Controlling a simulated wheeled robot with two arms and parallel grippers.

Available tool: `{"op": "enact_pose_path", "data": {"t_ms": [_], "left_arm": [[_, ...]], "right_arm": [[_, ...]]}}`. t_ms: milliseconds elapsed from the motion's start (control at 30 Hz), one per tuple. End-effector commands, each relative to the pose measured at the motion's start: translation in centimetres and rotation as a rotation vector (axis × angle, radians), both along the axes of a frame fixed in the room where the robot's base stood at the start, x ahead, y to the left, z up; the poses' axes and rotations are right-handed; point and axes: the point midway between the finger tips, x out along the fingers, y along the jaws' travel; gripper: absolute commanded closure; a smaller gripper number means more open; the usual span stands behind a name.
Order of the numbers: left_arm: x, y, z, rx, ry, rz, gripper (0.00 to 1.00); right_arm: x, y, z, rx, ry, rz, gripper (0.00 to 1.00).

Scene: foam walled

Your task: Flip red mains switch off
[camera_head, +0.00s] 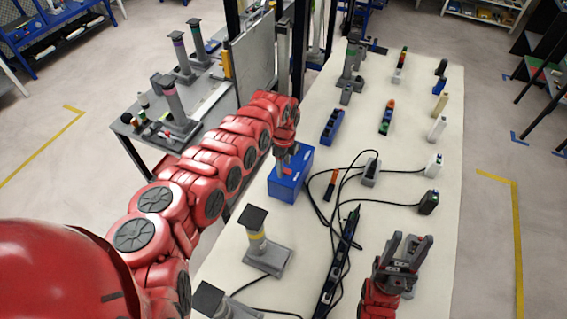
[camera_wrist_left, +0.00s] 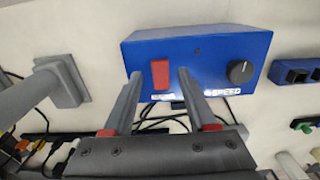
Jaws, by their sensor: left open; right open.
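A blue box (camera_head: 292,187) stands on the cream table at the left edge in the head view. In the left wrist view the blue box (camera_wrist_left: 212,55) shows a red mains switch (camera_wrist_left: 160,74) and a dark round knob (camera_wrist_left: 241,72) on its front. My left gripper (camera_wrist_left: 160,88) is open, with one finger on each side of the red switch in that view; whether they touch it I cannot tell. In the head view the left gripper (camera_head: 284,165) is at the blue box and partly hides it. My right gripper (camera_head: 408,243) is open and empty over the table's near right.
A black power strip (camera_head: 338,262) and loose black cables lie right of and in front of the blue box. A grey stand with a black top (camera_head: 256,240) is nearer. Several small objects, including a blue switch block (camera_head: 332,126), stand farther back.

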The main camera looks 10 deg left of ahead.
Motion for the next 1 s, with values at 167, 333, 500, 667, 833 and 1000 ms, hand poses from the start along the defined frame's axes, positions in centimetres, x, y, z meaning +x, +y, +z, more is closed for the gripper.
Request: {"op": "enact_pose_path", "data": {"t_ms": [167,333,500,667,833,1000], "left_arm": [[0.02,0.11,-0.61,0.003,-0.002,0.0,0.43],[0.03,0.11,-0.61,0.003,-0.002,0.0,0.43],[0.03,0.11,-0.59,0.003,-0.002,0.0,0.64],[0.03,0.11,-0.58,0.002,-0.001,0.001,0.93],[0.03,0.11,-0.58,0.002,-0.001,0.001,1.0],[0.08,0.03,-0.62,0.016,-0.004,-0.001,1.0]], "right_arm": [[0.0,0.0,0.09,0.0,0.0,0.0,0.5],[0.0,0.0,0.07,0.0,0.0,0.0,0.5],[0.0,0.0,0.08,0.0,0.0,0.0,0.5],[0.0,0.0,0.08,0.0,0.0,0.0,0.5],[0.0,0.0,0.08,0.0,0.0,0.0,0.5],[0.01,0.0,-0.13,0.0,0.0,0.0,0.5]]}}
